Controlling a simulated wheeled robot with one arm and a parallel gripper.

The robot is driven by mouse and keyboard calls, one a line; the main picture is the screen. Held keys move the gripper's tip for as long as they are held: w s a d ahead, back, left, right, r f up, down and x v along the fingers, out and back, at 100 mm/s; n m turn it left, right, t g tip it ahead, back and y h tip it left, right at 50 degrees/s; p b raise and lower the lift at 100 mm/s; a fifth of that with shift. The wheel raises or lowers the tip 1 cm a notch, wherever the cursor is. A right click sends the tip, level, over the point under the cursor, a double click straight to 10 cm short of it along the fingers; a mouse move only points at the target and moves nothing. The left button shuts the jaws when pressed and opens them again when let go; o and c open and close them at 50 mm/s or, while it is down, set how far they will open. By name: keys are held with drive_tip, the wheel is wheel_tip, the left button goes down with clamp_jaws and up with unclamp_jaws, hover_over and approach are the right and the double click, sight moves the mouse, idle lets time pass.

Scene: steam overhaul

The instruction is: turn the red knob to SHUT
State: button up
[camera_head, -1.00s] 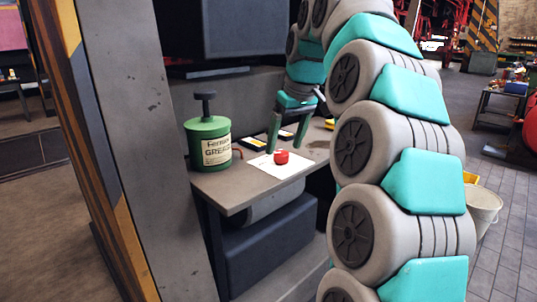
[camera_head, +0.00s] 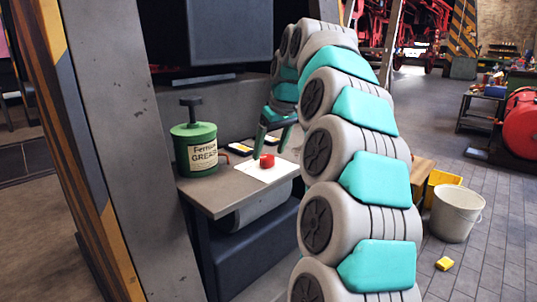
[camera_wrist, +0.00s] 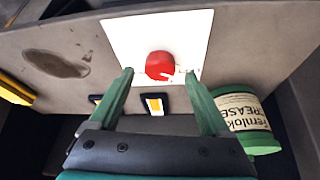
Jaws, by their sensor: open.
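The red knob (camera_head: 267,160) sits on a white plate (camera_head: 252,171) on the grey bench top. In the wrist view the red knob (camera_wrist: 159,65) lies ahead of and between my fingertips, with a pale pointer mark at its lower right; its lettering is too small to read. My gripper (camera_head: 270,150) is open and empty above the plate, one finger to each side of the knob in the picture. In the wrist view my gripper (camera_wrist: 160,82) shows both green fingers apart, not touching the knob.
A green grease can (camera_head: 195,148) with a black handle stands left of the plate. Two small dark-framed labels (camera_head: 240,149) lie behind it. A white bucket (camera_head: 455,213), a yellow container (camera_head: 440,183) and a yellow block (camera_head: 445,263) are on the floor at right.

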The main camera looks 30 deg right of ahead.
drive_tip(key=shift+x, duration=1.1)
clamp_jaws()
